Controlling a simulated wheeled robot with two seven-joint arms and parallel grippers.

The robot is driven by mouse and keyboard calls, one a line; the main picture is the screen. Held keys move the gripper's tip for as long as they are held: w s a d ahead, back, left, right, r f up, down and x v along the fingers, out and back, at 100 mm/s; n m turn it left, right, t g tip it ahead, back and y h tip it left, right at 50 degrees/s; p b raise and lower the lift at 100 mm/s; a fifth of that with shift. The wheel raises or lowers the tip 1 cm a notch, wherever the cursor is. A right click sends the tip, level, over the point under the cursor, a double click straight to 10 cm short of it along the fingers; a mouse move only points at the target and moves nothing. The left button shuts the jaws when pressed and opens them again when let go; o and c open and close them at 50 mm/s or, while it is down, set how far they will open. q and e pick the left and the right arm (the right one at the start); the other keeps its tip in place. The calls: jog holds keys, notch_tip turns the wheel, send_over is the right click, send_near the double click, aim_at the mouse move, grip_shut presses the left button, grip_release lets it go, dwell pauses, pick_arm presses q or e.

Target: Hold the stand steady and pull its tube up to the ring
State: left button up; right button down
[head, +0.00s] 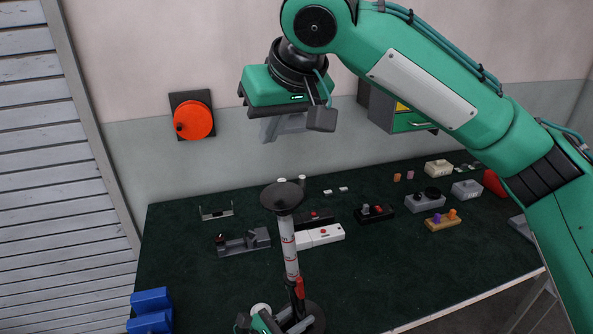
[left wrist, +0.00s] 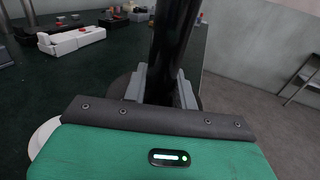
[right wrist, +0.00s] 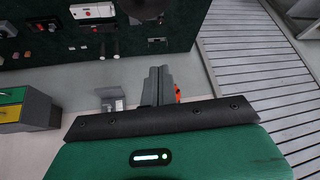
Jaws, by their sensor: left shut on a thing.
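The stand shows in the head view with a dark round base (head: 315,318), a white tube (head: 290,254) with several red bands and a dark dish-shaped top (head: 282,197). A red part (head: 299,288) sits at the tube's lower end. My left gripper (head: 297,322) is low at the stand, shut on its dark post (left wrist: 176,45), which rises between the fingers in the left wrist view. My right gripper (head: 322,119) hangs above the stand, apart from it. Its fingers (right wrist: 158,75) look pressed together with nothing between them. The stand appears upright, slightly tilted in the head view.
A dark green table (head: 200,285) carries a white block (head: 320,236), a grey fixture (head: 243,243), blue blocks (head: 151,310) and a wooden block with pegs (head: 443,221). A red disc (head: 193,120) and a green-drawer cabinet (head: 408,122) are on the wall. The table's right front is clear.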

pick_arm(q)
jog(key=shift+w+r, duration=0.15)
jog(key=shift+r, duration=0.15)
pick_arm(e)
jog(key=s+d+r+m+g+h, duration=0.2)
jog(key=s+d+r+m+h, duration=0.15)
jog(key=r, duration=0.45)
jog(key=x, duration=1.3)
jog(key=shift+d+f+n, duration=0.4)
jog(key=shift+d+n, duration=0.05)
jog(key=shift+y, duration=0.25)
pick_arm(q)
jog(key=shift+w, duration=0.1)
pick_arm(e)
jog(key=shift+f, duration=0.8)
jog(key=shift+r, duration=0.1)
jog(key=a+v, duration=0.1)
jog(key=v, duration=1.2)
jog(key=shift+w+d+r, duration=0.25)
jog(key=shift+r, duration=0.2)
pick_arm(q)
jog(key=o, duration=1.1)
